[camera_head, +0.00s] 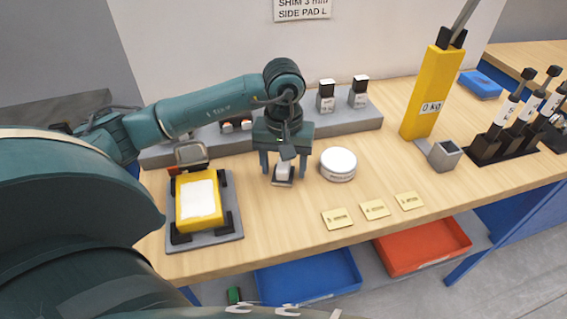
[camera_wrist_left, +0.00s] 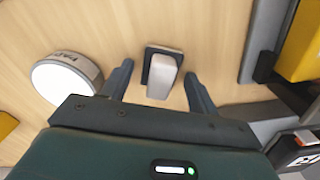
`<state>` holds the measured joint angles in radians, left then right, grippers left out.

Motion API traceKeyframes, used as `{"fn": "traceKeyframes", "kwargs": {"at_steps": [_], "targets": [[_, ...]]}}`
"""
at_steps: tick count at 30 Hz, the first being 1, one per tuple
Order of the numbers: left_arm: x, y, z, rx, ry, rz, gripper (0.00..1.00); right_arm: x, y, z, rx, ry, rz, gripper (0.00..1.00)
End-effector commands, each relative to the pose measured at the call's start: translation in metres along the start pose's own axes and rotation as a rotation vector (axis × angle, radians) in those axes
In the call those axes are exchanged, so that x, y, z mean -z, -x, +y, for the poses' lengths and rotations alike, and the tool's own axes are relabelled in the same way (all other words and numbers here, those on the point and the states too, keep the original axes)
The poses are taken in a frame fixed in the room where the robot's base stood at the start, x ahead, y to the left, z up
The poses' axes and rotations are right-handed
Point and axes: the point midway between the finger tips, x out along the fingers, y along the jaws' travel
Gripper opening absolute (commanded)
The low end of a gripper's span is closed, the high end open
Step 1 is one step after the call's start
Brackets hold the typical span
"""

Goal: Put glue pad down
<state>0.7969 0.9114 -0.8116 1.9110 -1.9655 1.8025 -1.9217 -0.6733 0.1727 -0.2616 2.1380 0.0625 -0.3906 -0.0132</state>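A small piece with a dark flat base and a pale upright grip, apparently the glue pad (camera_head: 283,172), is on or just above the wooden table. In the left wrist view, the glue pad (camera_wrist_left: 161,75) is between the fingers of my left gripper (camera_wrist_left: 158,88), with a visible gap on each side. In the head view, my left gripper (camera_head: 283,163) points down over it, fingers apart. My right gripper is not in view.
A round white-topped tub (camera_head: 338,164) is close to the right of my left gripper. A yellow block in a grey fixture (camera_head: 229,214) is to the left. Small yellowish plates (camera_head: 374,209) lie near the front edge. A grey ledge (camera_head: 345,120) runs behind.

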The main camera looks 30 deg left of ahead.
Motion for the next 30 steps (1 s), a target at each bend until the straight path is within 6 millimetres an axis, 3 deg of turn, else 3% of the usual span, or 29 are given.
{"fn": "traceKeyframes", "kwargs": {"at_steps": [12, 24, 30], "targets": [[0.001, 0.01, 0.0, -0.002, 0.0, 0.003, 0.62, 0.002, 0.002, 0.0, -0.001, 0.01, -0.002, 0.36], [0.001, 0.095, 0.001, -0.003, 0.0, 0.006, 0.62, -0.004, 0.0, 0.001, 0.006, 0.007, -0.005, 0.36], [0.001, 0.119, 0.0, 0.0, 0.001, 0.002, 0.62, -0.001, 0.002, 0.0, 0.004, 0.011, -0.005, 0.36]]}}
